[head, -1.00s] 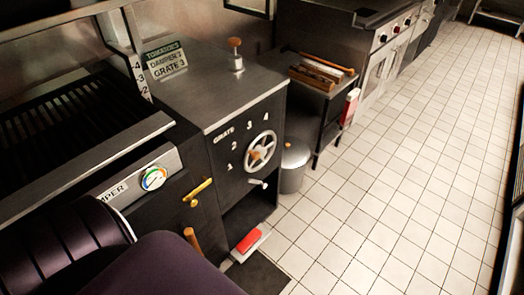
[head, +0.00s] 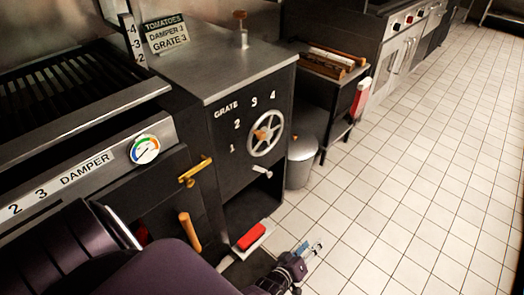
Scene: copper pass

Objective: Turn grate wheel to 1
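The grate wheel (head: 266,133) is a silver spoked handwheel with an orange-brown hub, on the black front panel of the grate cabinet (head: 222,165). The white numbers 1, 2, 3 and 4 run around its left and upper side under the word GRATE. A small silver lever (head: 262,171) sits below the wheel. My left gripper (head: 313,248) is low over the tiled floor, below and to the right of the wheel, well apart from it. Its fingers are small in view, and I cannot tell how far they are apart. My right gripper is not in view.
A sign (head: 165,33) on the cabinet reads TOMATOES, DAMPER 3, GRATE 3. A brass handle (head: 196,171) sticks out left of the wheel. A grey bin (head: 300,161) stands right of the cabinet. A red-topped brush (head: 250,237) lies below. The tiled floor (head: 420,160) to the right is clear.

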